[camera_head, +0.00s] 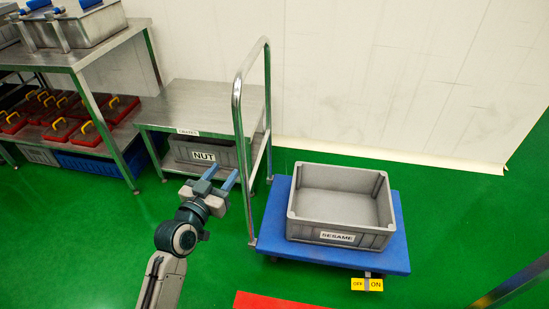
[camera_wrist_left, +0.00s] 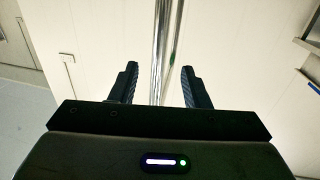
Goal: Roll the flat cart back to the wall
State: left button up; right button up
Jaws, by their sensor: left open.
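The flat cart has a blue platform (camera_head: 377,258) and a tall chrome push handle (camera_head: 237,106) at its left end. It stands on the green floor with its far side close to the pale wall. My left gripper (camera_head: 229,181) is open and points right at the lower part of the handle. In the left wrist view, a chrome post (camera_wrist_left: 158,60) of the handle shows between the open fingers (camera_wrist_left: 159,88); I cannot tell if they touch it. A grey crate labelled SESAME (camera_head: 308,226) sits on the platform. My right gripper is not in view.
A yellow OFF/ON pedal (camera_head: 367,284) is at the cart's front edge. A steel table (camera_head: 200,103) with a NUT crate (camera_head: 203,154) under it stands left of the cart. A steel shelf (camera_head: 82,53) is further left. A red floor mark (camera_head: 275,301) lies in front.

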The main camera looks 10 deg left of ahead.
aim_at(239, 151)
pick_arm(q)
jog(key=x, duration=1)
jog(key=shift+w+d+r, duration=0.1)
jog(key=shift+w+r, duration=0.05)
jog(key=shift+w, duration=0.2)
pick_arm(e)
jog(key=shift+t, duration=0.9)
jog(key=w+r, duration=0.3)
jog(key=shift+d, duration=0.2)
pick_arm(q)
grip_shut()
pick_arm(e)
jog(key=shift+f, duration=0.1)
